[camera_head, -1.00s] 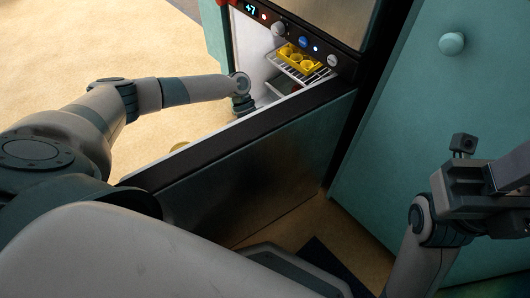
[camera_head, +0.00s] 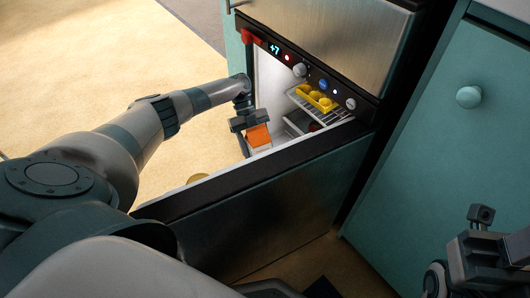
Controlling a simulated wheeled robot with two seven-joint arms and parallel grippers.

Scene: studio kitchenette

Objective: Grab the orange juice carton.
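The orange juice carton (camera_head: 258,136) shows as a small orange box with a pale lower part, at the opening of the lit fridge. My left gripper (camera_head: 251,134) reaches in from the left over the fridge door. Its fingers are around the carton and look closed on it; the contact is small and partly hidden. The carton hangs just below the gripper's dark body, behind the door's top edge. My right gripper (camera_head: 490,246) is at the lower right, cut by the picture edge, away from the carton. Its finger gap cannot be made out.
The open fridge door (camera_head: 260,220) stands between my body and the fridge interior. A wire shelf (camera_head: 325,112) holds a yellow tray (camera_head: 316,98) with yellow items. A control panel (camera_head: 311,76) runs above. A teal cabinet (camera_head: 440,150) stands on the right. Open floor (camera_head: 100,70) lies left.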

